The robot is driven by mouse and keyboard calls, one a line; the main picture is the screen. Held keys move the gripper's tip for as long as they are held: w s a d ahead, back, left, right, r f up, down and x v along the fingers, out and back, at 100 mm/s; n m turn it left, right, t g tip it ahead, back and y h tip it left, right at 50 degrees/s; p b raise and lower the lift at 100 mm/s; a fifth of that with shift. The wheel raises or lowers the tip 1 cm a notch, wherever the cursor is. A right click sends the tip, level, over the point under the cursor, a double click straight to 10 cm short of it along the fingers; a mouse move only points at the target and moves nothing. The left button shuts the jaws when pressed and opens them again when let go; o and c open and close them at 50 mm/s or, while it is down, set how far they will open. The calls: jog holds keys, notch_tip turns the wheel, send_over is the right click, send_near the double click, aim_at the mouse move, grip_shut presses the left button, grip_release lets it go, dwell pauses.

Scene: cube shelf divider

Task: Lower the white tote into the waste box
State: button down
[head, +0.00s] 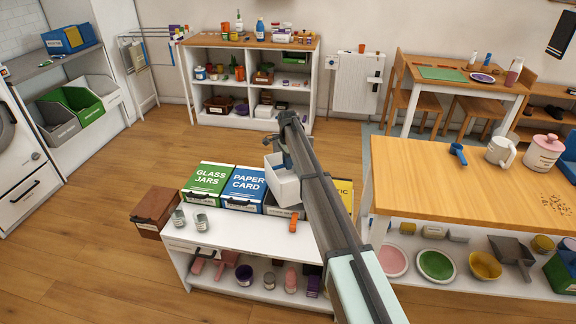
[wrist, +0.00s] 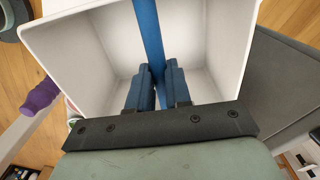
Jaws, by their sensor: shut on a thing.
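The white tote (head: 284,190) hangs from my gripper over the back right of the low white shelf unit, upright as far as I can tell. In the wrist view the tote (wrist: 210,30) looks empty, and a blue bar crosses its opening. My gripper (wrist: 158,72) is shut on this blue bar (wrist: 149,25). A grey box (head: 272,207), probably the waste box, stands between the blue and yellow boxes. It is partly hidden below the tote. A grey surface (wrist: 285,75) shows right of the tote in the wrist view. Whether tote and box touch, I cannot tell.
The green glass jars box (head: 210,178) and blue paper card box (head: 244,186) stand left of the grey box. A yellow box (head: 345,192) is right, partly behind my arm. Two tins (head: 199,220) and an orange item (head: 293,225) stand in front.

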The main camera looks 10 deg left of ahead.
jog(key=m, duration=0.2)
jog(key=shift+w+a+m, duration=0.1)
jog(key=shift+w+m, duration=0.1)
jog(key=shift+m, duration=0.1)
jog(key=m, duration=0.4)
jog(key=shift+w+f, duration=0.55)
jog(key=shift+f, duration=1.05)
jog(key=shift+w+f, duration=0.6)
jog(key=shift+f, duration=1.05)
jog(key=shift+w+f, duration=0.55)
jog(key=shift+f, duration=1.05)
notch_tip(320, 180, down, 11)
jog(key=w, duration=0.1)
jog(key=shift+r, duration=0.15)
jog(key=shift+f, duration=0.5)
jog(key=c, duration=1)
grip_release()
